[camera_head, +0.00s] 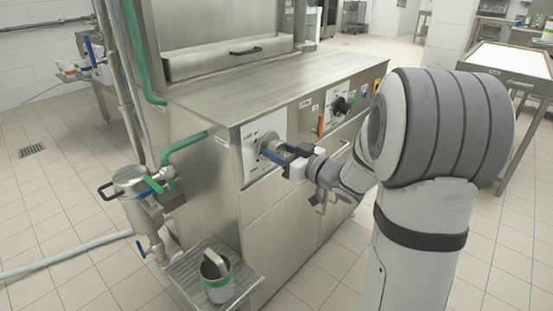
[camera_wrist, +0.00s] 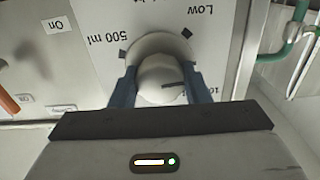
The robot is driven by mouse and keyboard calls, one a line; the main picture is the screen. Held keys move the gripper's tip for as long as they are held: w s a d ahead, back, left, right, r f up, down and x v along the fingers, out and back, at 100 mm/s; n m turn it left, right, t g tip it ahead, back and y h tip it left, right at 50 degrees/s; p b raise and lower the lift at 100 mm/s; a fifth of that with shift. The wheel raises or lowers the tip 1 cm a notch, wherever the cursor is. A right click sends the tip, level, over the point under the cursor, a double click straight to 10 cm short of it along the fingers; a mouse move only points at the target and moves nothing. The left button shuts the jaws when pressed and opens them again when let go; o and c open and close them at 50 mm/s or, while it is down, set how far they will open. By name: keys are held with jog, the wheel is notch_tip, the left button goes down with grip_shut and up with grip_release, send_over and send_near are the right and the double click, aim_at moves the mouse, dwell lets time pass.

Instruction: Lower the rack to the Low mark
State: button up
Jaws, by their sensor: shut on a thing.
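A round metal knob (camera_head: 266,143) sits on a white dial plate (camera_head: 252,166) at the left of the steel machine's front. My gripper (camera_head: 280,153) reaches it from the right, with its blue fingers at the knob. In the wrist view, my gripper (camera_wrist: 161,88) is shut on the knob (camera_wrist: 160,70), one finger on each side. The upside-down dial plate (camera_wrist: 105,25) shows a Low mark (camera_wrist: 186,33) at upper right and "500 ml" at left. Another label at right, beginning "10", is partly hidden by a finger. A dark line shows on the knob's right side.
A second dial (camera_head: 341,105) and an orange lever (camera_head: 320,125) are farther right on the front. A green pipe (camera_head: 186,148) and a metal container (camera_head: 217,276) on a side shelf stand left. Floor in front is clear.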

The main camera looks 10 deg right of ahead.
jog(key=n+b, duration=0.3)
jog(key=n, duration=0.1)
jog(key=shift+f+n, duration=0.1)
jog(key=shift+n, duration=0.2)
jog(key=shift+n+b, duration=1.3)
jog(key=shift+n, duration=0.5)
jog(key=o, duration=1)
jog(key=shift+s+r, duration=0.1)
jog(key=shift+r, duration=0.1)
jog(key=shift+c, duration=0.2)
